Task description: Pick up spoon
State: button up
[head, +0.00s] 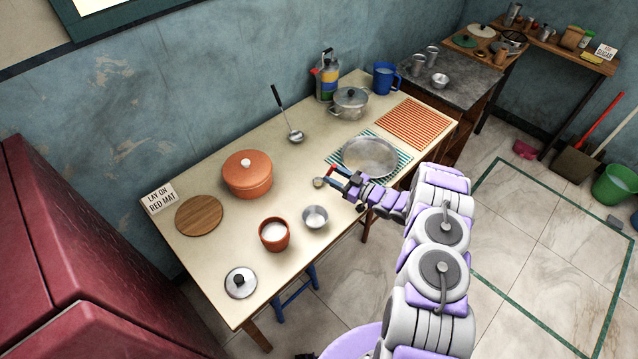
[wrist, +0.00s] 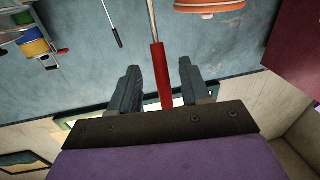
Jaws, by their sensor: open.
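The spoon has a red handle (wrist: 161,78) and a thin metal shaft (wrist: 152,20) in the wrist view. Its handle lies between the two dark fingers of my open gripper (wrist: 158,82), with gaps on both sides. In the head view, my gripper (head: 337,177) is over the front part of the table, left of the steel plate. A round spoon end (head: 319,183) shows just left of the fingers, with a bit of red beside them. I cannot tell whether the spoon touches the table.
The steel plate (head: 370,157) sits on a green striped mat (head: 405,158), with an orange-red checked mat (head: 413,122) behind. A sign reads "LAY ON RED MAT" (head: 159,197).

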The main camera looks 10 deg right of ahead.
jog(key=x, duration=0.3)
jog(key=shift+w+a+b, duration=0.2)
jog(key=shift+b, duration=0.2)
jog(key=shift+w+a, duration=0.25)
jog(key=shift+a, duration=0.15)
jog(key=shift+d, duration=0.1)
grip_shut()
